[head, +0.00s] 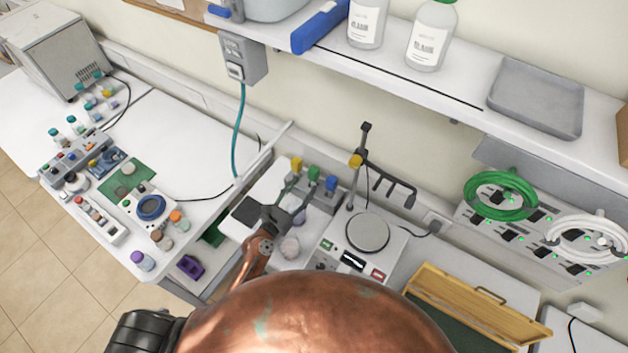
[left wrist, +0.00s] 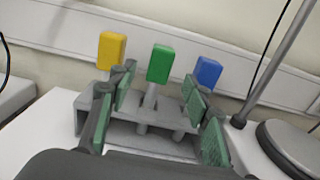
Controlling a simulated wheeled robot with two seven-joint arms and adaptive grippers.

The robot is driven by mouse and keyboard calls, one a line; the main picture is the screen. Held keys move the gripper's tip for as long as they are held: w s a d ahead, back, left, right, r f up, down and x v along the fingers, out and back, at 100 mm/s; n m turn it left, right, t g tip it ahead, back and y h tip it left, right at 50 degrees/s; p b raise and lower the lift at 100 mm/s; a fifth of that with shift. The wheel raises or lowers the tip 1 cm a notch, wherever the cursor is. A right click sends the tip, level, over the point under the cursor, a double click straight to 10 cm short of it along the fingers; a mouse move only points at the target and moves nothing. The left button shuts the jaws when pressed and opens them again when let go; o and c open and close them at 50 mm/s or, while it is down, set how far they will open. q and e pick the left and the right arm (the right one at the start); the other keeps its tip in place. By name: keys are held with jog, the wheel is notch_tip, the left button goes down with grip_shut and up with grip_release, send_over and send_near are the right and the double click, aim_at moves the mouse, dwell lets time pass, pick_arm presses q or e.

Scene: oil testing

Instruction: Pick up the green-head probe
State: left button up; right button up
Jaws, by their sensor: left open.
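The green-head probe (head: 314,173) stands upright in the middle of a grey rack (head: 318,200), between a yellow-head probe (head: 296,163) and a blue-head probe (head: 331,183). In the left wrist view the green head (left wrist: 160,63) shows ahead, with its pale shaft going down into the rack (left wrist: 150,140). My left gripper (head: 299,192) is open and empty in front of the rack. In the left wrist view its fingers (left wrist: 160,98) stand on either side of the green probe's line, with the green head above and beyond them. My right gripper is not in view.
A hotplate stirrer (head: 367,232) with an upright stand (head: 357,170) stands just right of the rack. A shelf (head: 400,78) with bottles runs above. A crowded bench (head: 180,130) lies left, and a wooden box (head: 470,300) sits at the lower right.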

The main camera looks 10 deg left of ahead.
aim_at(311, 178)
pick_arm(q)
jog(key=shift+w+d+f, duration=0.1)
jog(key=shift+w+f, duration=0.2)
jog(key=shift+p+x, duration=0.35)
jog(key=shift+x, duration=0.65)
jog(key=x, duration=0.4)
jog(key=shift+r, duration=0.1)
jog(key=shift+w+d+p, duration=0.2)
jog(key=shift+w+p, duration=0.1)
jog(key=shift+w, duration=0.15)
jog(key=c, duration=0.7)
grip_shut()
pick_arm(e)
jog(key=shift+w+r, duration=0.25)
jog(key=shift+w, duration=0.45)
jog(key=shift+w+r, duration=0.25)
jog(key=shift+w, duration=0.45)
